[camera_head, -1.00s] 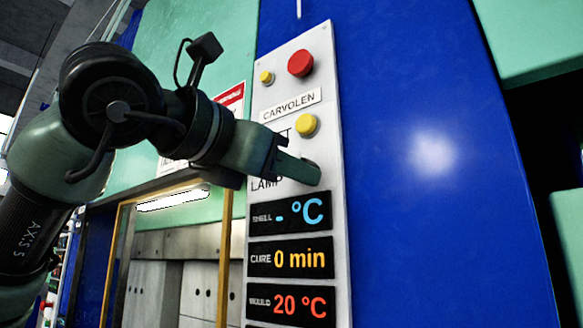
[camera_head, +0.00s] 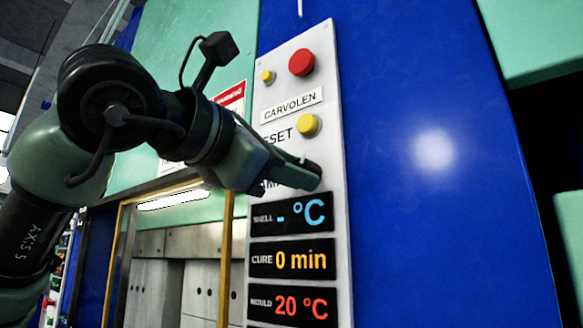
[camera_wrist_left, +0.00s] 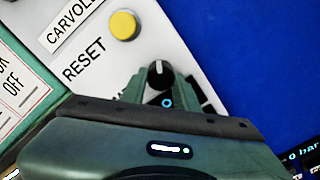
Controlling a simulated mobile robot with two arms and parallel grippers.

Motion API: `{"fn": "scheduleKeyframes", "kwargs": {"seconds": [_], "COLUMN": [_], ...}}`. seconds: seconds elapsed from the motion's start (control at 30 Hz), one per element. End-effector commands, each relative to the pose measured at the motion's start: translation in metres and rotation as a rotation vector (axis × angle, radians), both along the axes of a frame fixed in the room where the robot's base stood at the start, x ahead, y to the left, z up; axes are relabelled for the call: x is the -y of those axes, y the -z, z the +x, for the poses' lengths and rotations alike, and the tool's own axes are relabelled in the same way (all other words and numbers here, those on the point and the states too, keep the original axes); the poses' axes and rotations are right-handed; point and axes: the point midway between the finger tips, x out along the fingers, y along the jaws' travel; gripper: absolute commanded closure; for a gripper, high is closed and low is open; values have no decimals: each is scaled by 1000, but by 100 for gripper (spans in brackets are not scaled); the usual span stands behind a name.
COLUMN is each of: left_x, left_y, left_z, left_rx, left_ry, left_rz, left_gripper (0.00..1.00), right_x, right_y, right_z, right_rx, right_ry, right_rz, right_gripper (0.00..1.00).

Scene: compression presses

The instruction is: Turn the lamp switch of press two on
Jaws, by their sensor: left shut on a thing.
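The lamp switch is a dark round knob (camera_wrist_left: 159,75) with a white pointer line, on the grey control panel (camera_head: 300,88). In the left wrist view its pointer line points up in the picture, and a blue round mark shows just below it. My left gripper (camera_head: 308,174) is shut on this knob, with one finger on each side. In the head view the fingers hide most of the knob and cover much of the LAMP label. My right gripper is not in view.
Above the switch are a yellow RESET button (camera_head: 308,125), a red button (camera_head: 302,62) and a small yellow button (camera_head: 268,77). Below are displays for shell (camera_head: 291,214), cure (camera_head: 291,260) and mould (camera_head: 291,303). The blue press wall (camera_head: 430,220) to the right is bare.

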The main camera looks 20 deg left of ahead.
Motion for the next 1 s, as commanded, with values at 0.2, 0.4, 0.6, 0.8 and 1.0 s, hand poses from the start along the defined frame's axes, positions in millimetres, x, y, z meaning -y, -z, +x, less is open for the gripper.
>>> {"fn": "scheduleKeyframes", "kwargs": {"seconds": [0.2,0.4,0.6,0.8,1.0], "left_x": [0,0,-2,-12,-23], "left_y": [0,0,1,3,2], "left_z": [0,0,-4,-33,-61], "left_rx": [2,1,2,4,3], "left_ry": [-1,-1,-1,-1,-1], "left_rz": [0,0,-1,-2,-1], "left_gripper": [54,48,48,48,48], "right_x": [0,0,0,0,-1], "right_y": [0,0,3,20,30], "right_z": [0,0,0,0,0], "right_rx": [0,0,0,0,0], "right_ry": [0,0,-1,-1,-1], "right_rz": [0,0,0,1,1], "right_gripper": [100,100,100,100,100]}}
